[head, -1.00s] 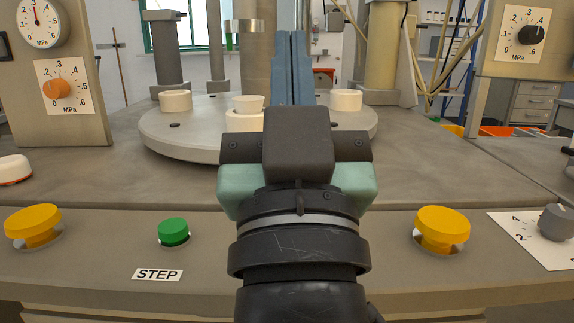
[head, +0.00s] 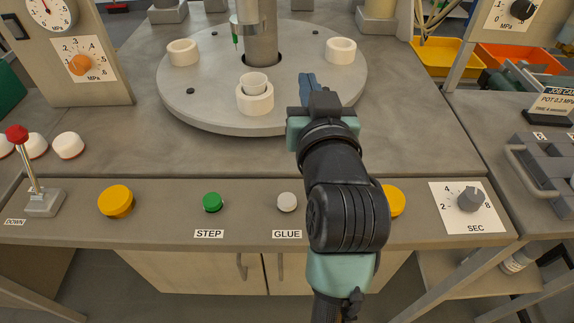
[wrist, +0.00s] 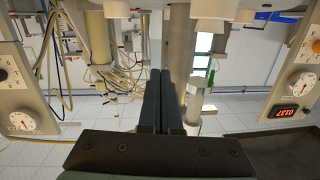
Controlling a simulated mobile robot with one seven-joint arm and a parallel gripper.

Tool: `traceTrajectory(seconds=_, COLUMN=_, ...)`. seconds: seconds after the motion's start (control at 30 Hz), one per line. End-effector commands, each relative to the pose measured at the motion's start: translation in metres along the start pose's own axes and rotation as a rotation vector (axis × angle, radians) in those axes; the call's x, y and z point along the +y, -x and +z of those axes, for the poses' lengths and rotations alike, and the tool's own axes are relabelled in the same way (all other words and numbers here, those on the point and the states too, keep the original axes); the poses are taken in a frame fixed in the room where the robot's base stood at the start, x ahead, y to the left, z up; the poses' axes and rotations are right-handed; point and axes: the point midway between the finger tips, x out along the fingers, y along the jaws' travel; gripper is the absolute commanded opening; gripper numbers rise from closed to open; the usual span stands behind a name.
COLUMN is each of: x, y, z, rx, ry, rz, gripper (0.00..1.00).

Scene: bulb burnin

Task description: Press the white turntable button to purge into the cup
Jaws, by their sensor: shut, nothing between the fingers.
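The white button (head: 287,202) sits on the front panel, just above the GLUE label (head: 287,234), to the left of my arm. The small white cup (head: 254,84) stands in a white ring holder (head: 254,101) at the front of the round grey turntable (head: 190,106). My gripper (head: 307,80) is shut and empty, its blue fingers pointing away from me over the turntable's right part, right of the cup. It also shows in the wrist view (wrist: 160,76), fingers together. The button is not visible in the wrist view.
A green button (head: 212,202) above STEP and a yellow button (head: 116,201) are to the left. Another yellow button (head: 396,201) is partly behind my arm. A red-knobbed lever (head: 17,134) stands at far left, a SEC dial (head: 470,199) at right. A column (head: 260,35) rises over the turntable.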

Motion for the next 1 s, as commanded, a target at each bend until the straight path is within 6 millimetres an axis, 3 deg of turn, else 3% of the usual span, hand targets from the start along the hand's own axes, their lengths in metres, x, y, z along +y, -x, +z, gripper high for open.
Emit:
traceTrajectory(seconds=0.03, x=0.002, y=0.000, z=-0.010, rx=-0.037, ry=-0.011, rz=0.000, gripper=0.00)
traceTrajectory(seconds=0.47, x=0.008, y=0.007, z=0.008, rx=-0.318, ry=-0.114, rz=-0.036, gripper=0.00)
traceTrajectory(seconds=1.0, x=-0.007, y=0.054, z=0.018, rx=-0.638, ry=-0.291, rz=-0.105, gripper=0.00)
